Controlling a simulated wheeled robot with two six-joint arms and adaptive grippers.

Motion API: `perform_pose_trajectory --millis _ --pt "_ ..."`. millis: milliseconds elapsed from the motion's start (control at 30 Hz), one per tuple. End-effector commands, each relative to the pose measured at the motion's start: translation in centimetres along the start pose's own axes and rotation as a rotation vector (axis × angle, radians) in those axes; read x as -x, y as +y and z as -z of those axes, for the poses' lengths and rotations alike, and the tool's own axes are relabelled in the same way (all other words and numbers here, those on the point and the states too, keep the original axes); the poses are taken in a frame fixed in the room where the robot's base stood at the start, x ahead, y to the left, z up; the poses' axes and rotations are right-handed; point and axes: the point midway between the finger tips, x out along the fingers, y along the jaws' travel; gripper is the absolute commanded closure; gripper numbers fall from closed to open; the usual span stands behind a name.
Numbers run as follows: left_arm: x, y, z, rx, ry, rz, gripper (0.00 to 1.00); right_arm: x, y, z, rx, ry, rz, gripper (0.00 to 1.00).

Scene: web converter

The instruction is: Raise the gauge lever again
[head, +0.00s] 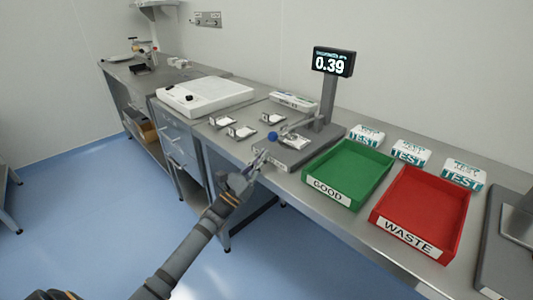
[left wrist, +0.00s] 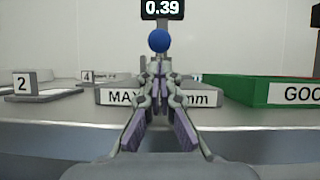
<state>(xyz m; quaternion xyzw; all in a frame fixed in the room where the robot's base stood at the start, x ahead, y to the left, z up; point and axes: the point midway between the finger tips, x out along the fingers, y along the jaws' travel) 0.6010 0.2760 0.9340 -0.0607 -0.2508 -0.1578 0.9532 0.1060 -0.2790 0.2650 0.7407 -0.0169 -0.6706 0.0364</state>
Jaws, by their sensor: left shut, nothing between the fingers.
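The gauge lever ends in a blue ball knob (head: 272,136), which also shows in the left wrist view (left wrist: 159,40). The lever arm runs to the right of the knob, toward the post under the display, over the grey gauge base (head: 283,152). The display (head: 334,62) reads 0.39. My left gripper (head: 262,157) is shut and empty, at the front edge of the gauge base. In the left wrist view its fingertips (left wrist: 160,68) appear just below the knob; I cannot tell whether they touch it. My right gripper is not in view.
A green GOOD tray (head: 331,196) and a red WASTE tray (head: 405,234) stand right of the gauge. White TEST boxes (head: 411,153) line the back. Small numbered stands (head: 241,131) and a white board (head: 204,96) are to the left. The floor in front is clear.

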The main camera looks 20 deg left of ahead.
Motion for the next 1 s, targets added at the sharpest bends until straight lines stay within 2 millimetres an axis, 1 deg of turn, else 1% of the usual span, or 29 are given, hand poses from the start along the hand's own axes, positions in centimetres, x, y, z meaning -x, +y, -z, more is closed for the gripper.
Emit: perform_pose_trajectory --millis 33,100,200,567,667,767,867,967,1000 --pt "-0.8 0.0 -0.2 0.000 -0.003 -0.002 1.00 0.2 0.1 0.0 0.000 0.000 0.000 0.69" --pt "-1.6 0.0 -0.1 0.000 -0.001 -0.001 1.00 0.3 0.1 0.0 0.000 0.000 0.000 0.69" --pt "-2.2 0.0 0.0 0.001 0.000 -0.001 1.00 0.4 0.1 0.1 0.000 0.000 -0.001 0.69" --pt "-2.4 0.0 0.0 0.001 0.002 0.000 1.00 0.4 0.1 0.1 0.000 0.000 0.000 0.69" --pt "-2.5 0.0 -0.2 0.001 0.006 0.000 1.00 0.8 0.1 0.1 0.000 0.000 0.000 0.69" --pt "-2.8 0.0 -0.9 0.000 0.021 -0.001 1.00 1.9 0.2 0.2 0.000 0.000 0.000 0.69" --pt "-3.3 -0.1 -1.9 -0.002 0.050 -0.001 1.00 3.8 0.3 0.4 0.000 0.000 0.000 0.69" --pt "-3.9 -0.1 -3.3 -0.003 0.094 -0.003 1.00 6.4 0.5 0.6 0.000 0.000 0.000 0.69" --pt "-4.2 -0.1 -4.0 -0.005 0.115 -0.002 1.00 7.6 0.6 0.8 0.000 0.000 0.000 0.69"
